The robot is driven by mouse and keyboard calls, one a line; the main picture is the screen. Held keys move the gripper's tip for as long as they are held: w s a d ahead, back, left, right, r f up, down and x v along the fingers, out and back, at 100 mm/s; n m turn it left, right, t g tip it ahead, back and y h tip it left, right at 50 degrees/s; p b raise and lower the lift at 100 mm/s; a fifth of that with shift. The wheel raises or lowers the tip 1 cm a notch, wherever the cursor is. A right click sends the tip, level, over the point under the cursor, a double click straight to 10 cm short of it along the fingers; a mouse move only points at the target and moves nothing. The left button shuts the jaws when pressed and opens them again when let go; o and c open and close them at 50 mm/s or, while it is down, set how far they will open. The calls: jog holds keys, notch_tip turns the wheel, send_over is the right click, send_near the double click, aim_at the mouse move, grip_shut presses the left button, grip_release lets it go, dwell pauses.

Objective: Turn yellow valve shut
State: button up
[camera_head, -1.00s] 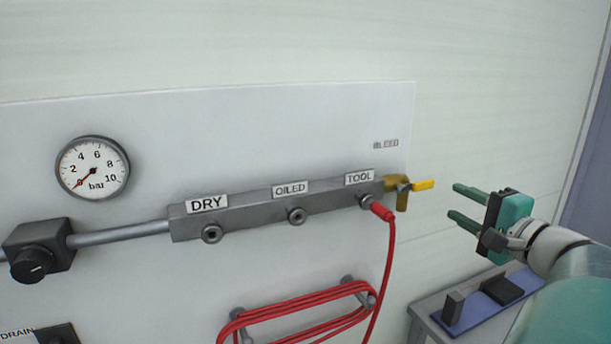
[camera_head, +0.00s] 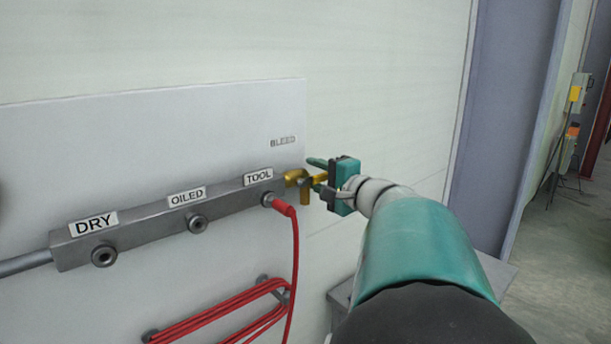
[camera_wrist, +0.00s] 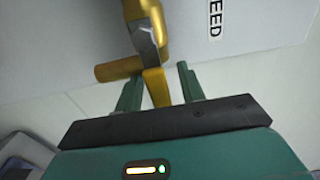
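The yellow valve handle (camera_head: 320,179) sits on a brass bleed valve (camera_head: 297,178) at the right end of the grey manifold (camera_head: 150,218), below the BLEED label. The handle points outward to the right in the head view. My gripper (camera_head: 316,176) is at the valve, with its green fingers on either side of the handle. In the wrist view the yellow handle (camera_wrist: 156,87) lies between the two open fingertips (camera_wrist: 158,80), with visible gaps on both sides. The brass outlet (camera_wrist: 118,69) extends to the left of it.
A red hose (camera_head: 295,255) is plugged in at TOOL, just left of the valve and hanging down. A coiled red hose (camera_head: 225,315) hangs on pegs below. A grey stand (camera_head: 340,300) is under my arm. The wall right of the panel is clear.

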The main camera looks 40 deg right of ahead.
grip_shut()
jog(key=shift+r, duration=0.1)
jog(key=n, duration=0.1)
jog(key=r+n, duration=0.1)
jog(key=n, duration=0.1)
jog(key=shift+a+r, duration=0.2)
jog(key=n, duration=0.1)
jog(key=r+n, duration=0.1)
jog(key=n, duration=0.1)
jog(key=a+r+n, duration=0.1)
jog(key=n, duration=0.2)
jog(key=a+r+n, duration=0.1)
jog(key=n, duration=0.1)
jog(key=a+n, duration=0.1)
jog(key=n, duration=0.1)
jog(key=shift+r, duration=0.15)
jog(key=shift+a+r+n, duration=0.1)
jog(key=shift+a+n, duration=0.4)
jog(key=shift+n, duration=0.7)
jog(key=shift+a+r+n, duration=0.1)
jog(key=shift+a+n, duration=0.35)
jog(key=shift+n, duration=0.75)
